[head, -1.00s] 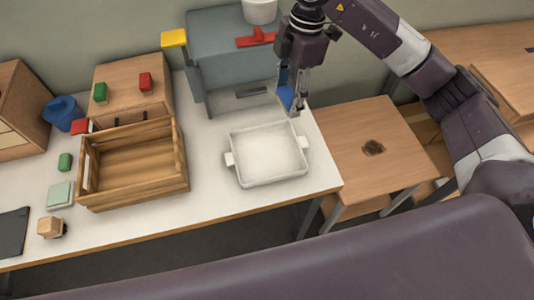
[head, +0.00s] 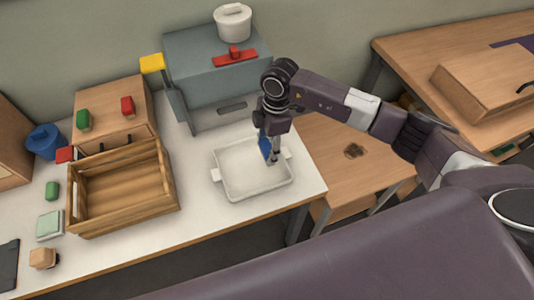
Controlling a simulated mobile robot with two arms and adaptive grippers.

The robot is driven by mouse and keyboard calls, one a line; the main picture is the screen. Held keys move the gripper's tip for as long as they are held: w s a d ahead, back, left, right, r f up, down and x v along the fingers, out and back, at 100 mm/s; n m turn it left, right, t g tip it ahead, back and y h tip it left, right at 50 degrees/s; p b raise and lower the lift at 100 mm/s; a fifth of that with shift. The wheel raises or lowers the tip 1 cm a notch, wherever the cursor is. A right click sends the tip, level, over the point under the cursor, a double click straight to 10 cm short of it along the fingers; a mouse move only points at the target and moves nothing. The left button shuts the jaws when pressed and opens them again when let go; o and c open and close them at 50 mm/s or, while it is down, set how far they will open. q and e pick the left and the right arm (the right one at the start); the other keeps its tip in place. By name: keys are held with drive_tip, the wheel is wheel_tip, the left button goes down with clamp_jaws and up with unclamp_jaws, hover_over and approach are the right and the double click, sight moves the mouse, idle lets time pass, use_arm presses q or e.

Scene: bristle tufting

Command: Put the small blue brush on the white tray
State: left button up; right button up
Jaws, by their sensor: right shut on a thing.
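The white tray (head: 240,188) is a shallow dish with a handle on each side, on the white table near its right front edge. My right gripper (head: 270,155) points down over the tray's back right part. It is shut on a blue thing, the small blue brush (head: 265,147), which shows at the left of the fingers. The fingers hide part of the brush. I cannot tell whether the brush touches the tray. My left gripper is not in view.
A wooden crate (head: 75,208) stands left of the tray. A grey machine (head: 205,72) with a yellow-topped lever (head: 152,64), a red part (head: 235,57) and a white pot (head: 232,22) stands behind it. A lower wooden table (head: 335,170) is at the right.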

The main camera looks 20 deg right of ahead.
wheel_tip(320, 180, down, 4)
drive_tip(key=shift+r+p, duration=0.2)
drive_tip(key=shift+p, duration=0.1)
drive_tip(key=shift+f, duration=0.2)
drive_tip(key=shift+f, duration=0.2)
drive_tip(key=o, duration=1.1)
